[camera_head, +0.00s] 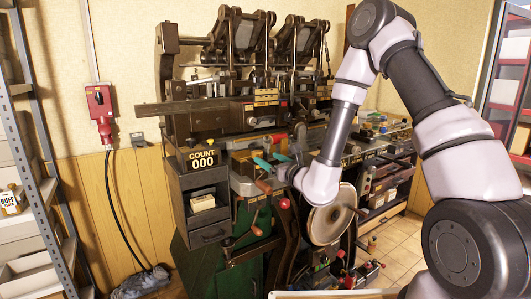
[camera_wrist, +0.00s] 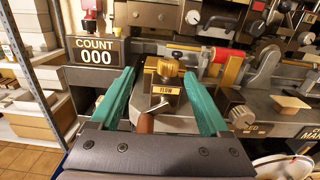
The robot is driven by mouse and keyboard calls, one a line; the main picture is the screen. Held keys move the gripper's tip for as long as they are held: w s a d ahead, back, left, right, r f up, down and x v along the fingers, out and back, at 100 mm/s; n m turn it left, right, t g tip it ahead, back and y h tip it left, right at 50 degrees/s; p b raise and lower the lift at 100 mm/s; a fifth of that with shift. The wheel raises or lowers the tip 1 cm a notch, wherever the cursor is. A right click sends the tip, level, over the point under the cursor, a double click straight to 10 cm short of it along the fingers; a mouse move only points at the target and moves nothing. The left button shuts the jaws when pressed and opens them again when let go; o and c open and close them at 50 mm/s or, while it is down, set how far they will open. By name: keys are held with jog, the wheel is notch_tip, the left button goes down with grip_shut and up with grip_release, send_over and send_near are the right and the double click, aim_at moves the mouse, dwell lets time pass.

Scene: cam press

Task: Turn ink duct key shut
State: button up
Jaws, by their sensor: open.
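A brass knob (camera_wrist: 168,68) sits on a small block with a yellow label that seems to read FLOW (camera_wrist: 163,91). It is the likeliest ink duct key, though its name is not legible. My gripper (camera_wrist: 160,76) is open, its two teal fingers on either side of the knob and block in the wrist view, with visible gaps. I cannot tell how far the fingertips are from the knob in depth. In the head view my gripper (camera_head: 264,160) is at the press front, and the knob cannot be made out there.
A metal lever with a brown wooden grip (camera_wrist: 146,122) stands close below the block, between the fingers. A COUNT 000 box (camera_wrist: 97,51) is to the left. Another knob (camera_wrist: 241,117) is to the right. The press (camera_head: 240,110) fills the space behind; a shelf (camera_head: 40,190) stands far left.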

aim_at(260, 155)
jog(key=shift+m+h, duration=0.4)
jog(key=shift+h, duration=0.1)
jog(key=x, duration=0.7)
jog(key=d+f+x, duration=0.1)
jog(key=x, duration=0.2)
jog(key=shift+w+a, duration=0.15)
jog(key=shift+w, duration=0.55)
grip_shut()
